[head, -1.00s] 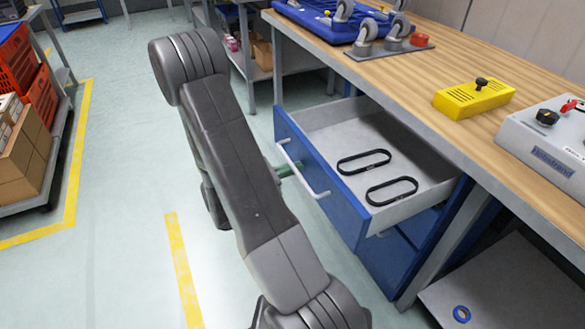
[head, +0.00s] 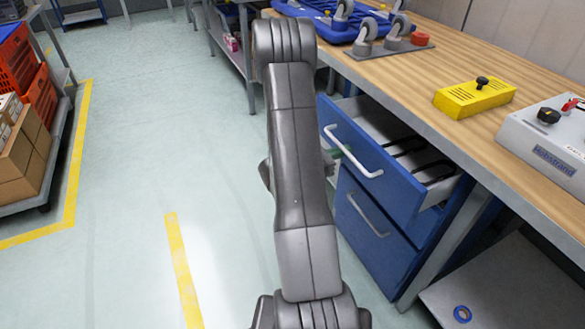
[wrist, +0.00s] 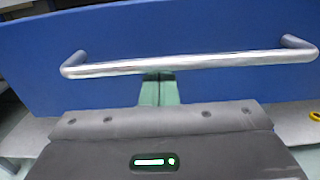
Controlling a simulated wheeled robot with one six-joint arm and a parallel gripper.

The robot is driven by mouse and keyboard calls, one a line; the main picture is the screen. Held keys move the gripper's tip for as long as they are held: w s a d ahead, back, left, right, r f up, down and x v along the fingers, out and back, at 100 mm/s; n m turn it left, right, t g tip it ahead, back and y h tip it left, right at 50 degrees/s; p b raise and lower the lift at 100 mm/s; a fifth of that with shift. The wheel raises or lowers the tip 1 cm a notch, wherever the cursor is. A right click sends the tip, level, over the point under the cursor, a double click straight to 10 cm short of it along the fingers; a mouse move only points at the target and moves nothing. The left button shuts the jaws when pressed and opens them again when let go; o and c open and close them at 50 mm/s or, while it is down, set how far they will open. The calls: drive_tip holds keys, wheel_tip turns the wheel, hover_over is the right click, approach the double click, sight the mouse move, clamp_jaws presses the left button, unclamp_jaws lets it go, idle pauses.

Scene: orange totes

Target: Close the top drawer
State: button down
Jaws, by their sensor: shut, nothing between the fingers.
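The top drawer (head: 395,175) is blue with a grey interior and stands partly open under the workbench. Two black oval loops (head: 420,160) lie inside it, partly hidden by the drawer front. Its silver bar handle (head: 352,152) spans the front. In the wrist view the handle (wrist: 190,65) crosses the blue front (wrist: 160,30). My gripper (wrist: 159,88) is shut and empty, its green fingers pointing at the drawer front just below the handle. I cannot tell whether they touch it. In the head view my arm hides most of the gripper.
A lower blue drawer (head: 375,225) is shut beneath. The wooden benchtop (head: 445,65) holds a yellow box (head: 475,97), a grey control box (head: 550,140) and castors. A cart with boxes (head: 25,150) stands left. The floor left of my arm is clear.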

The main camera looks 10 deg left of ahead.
drive_tip(key=b+x, duration=0.1)
drive_tip(key=x, duration=1.2)
drive_tip(key=shift+d, duration=0.1)
drive_tip(key=shift+w+d+b, duration=0.15)
drive_tip(key=shift+w+b, duration=0.05)
drive_tip(key=shift+b, duration=0.1)
drive_tip(key=shift+r, duration=0.1)
drive_tip(key=shift+w+r, duration=0.1)
